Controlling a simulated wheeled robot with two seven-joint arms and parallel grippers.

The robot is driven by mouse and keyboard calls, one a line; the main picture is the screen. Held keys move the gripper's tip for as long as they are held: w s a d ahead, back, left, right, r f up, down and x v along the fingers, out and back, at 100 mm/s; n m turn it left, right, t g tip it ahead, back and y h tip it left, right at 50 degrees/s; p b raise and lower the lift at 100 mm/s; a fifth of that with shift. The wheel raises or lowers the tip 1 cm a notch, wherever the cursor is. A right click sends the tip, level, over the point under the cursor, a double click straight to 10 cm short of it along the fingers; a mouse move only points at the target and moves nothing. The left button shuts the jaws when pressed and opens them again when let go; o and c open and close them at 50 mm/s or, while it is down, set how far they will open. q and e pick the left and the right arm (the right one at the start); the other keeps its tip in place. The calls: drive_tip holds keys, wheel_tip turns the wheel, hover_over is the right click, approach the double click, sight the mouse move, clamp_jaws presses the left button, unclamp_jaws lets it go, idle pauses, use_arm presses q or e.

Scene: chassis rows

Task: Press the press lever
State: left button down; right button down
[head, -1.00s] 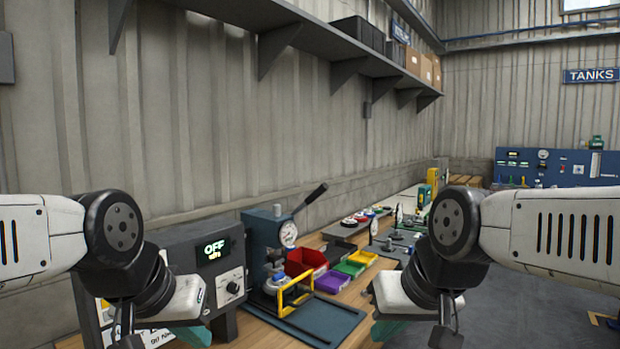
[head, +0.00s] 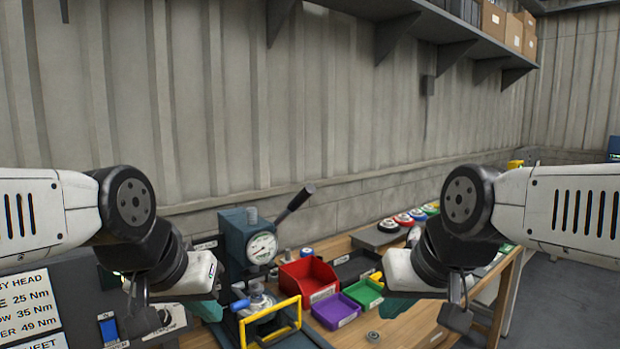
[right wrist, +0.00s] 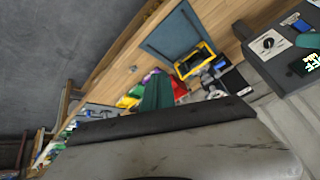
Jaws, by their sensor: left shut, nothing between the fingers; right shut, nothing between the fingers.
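The press (head: 236,240) is a dark teal machine with a round dial gauge, standing on the bench against the wall. Its press lever (head: 295,203) has a black grip and slants up and to the right from the press head. A yellow guard frame (head: 270,322) stands in front of the press base; it also shows in the right wrist view (right wrist: 194,60). My left gripper (head: 207,309) is shut and empty, in front and left of the press. My right gripper (head: 398,305) is shut and empty, right of the press and apart from the lever; its teal fingers show in the right wrist view (right wrist: 157,92).
Red (head: 308,280), purple (head: 335,310) and green (head: 363,293) bins sit right of the press. A control box (head: 75,290) stands at left. A shelf (head: 400,20) hangs high above. The air around the lever's grip looks clear.

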drive_tip(key=shift+w+d, duration=0.1)
drive_tip(key=w+a+r+n+y, duration=0.1)
drive_tip(key=w+a+r, duration=0.2)
drive_tip(key=w+r, duration=0.5)
drive_tip(key=w+a+r+n, duration=0.2)
drive_tip(key=w+a+r, duration=0.2)
drive_tip(key=w, duration=0.9)
drive_tip(key=w+a+r+n+y, duration=0.1)
drive_tip(key=w+a+r, duration=0.2)
drive_tip(key=w+r, duration=0.8)
drive_tip(key=shift+w+a+r+n+g+y, duration=0.3)
drive_tip(key=shift+g, duration=0.1)
